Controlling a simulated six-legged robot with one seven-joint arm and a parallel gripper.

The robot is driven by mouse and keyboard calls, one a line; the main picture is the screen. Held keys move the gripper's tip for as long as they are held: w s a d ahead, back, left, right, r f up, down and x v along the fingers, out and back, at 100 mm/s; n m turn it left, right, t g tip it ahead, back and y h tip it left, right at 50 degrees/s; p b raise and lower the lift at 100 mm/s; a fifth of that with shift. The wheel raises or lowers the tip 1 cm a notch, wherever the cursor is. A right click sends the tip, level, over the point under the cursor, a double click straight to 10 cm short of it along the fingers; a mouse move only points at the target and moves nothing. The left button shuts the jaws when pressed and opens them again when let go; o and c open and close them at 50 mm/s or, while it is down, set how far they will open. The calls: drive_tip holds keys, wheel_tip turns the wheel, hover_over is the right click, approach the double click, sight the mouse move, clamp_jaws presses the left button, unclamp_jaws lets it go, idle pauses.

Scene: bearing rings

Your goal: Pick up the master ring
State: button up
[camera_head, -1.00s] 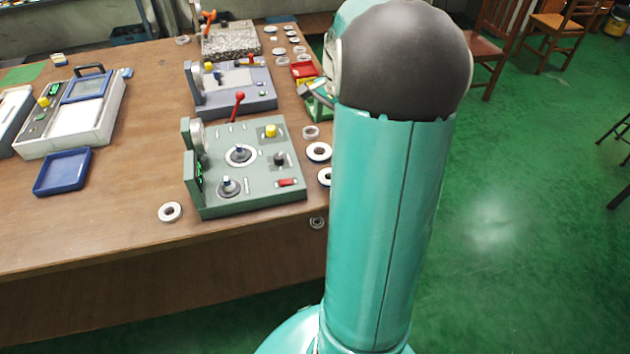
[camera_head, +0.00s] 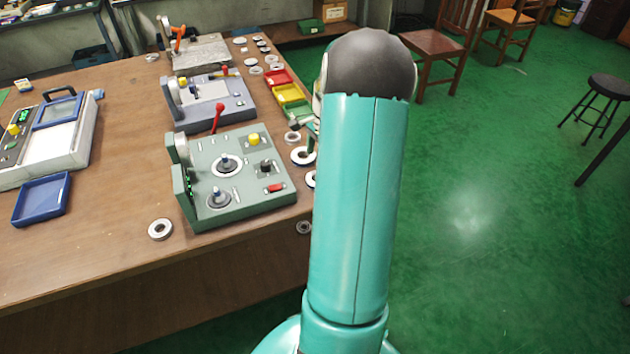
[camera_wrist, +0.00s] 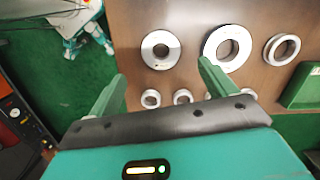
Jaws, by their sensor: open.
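In the wrist view my gripper (camera_wrist: 160,72) is open and empty, its two green fingers spread at the table edge. Ahead of it lie a pale ring with a small hole (camera_wrist: 148,50), a wider ring (camera_wrist: 227,30) and a thinner ring (camera_wrist: 269,49). The right fingertip overlaps the wider ring in the picture; I cannot tell whether they touch. I cannot tell which ring is the master ring. In the head view my arm hides most of the gripper; a pale ring (camera_head: 294,158) lies just left of it.
Smaller rings (camera_wrist: 144,99) show near the edge. A green gauge device (camera_head: 245,203) stands left of my arm, with another ring (camera_head: 151,230) at its front left. Red (camera_head: 277,78) and yellow (camera_head: 288,93) bins sit behind.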

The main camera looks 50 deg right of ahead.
drive_tip(key=f, duration=0.4)
drive_tip(key=a+f, duration=0.1)
drive_tip(key=f, duration=0.2)
drive_tip(key=shift+w+f, duration=0.1)
drive_tip(key=shift+w, duration=0.15)
drive_tip(key=c, duration=1.4)
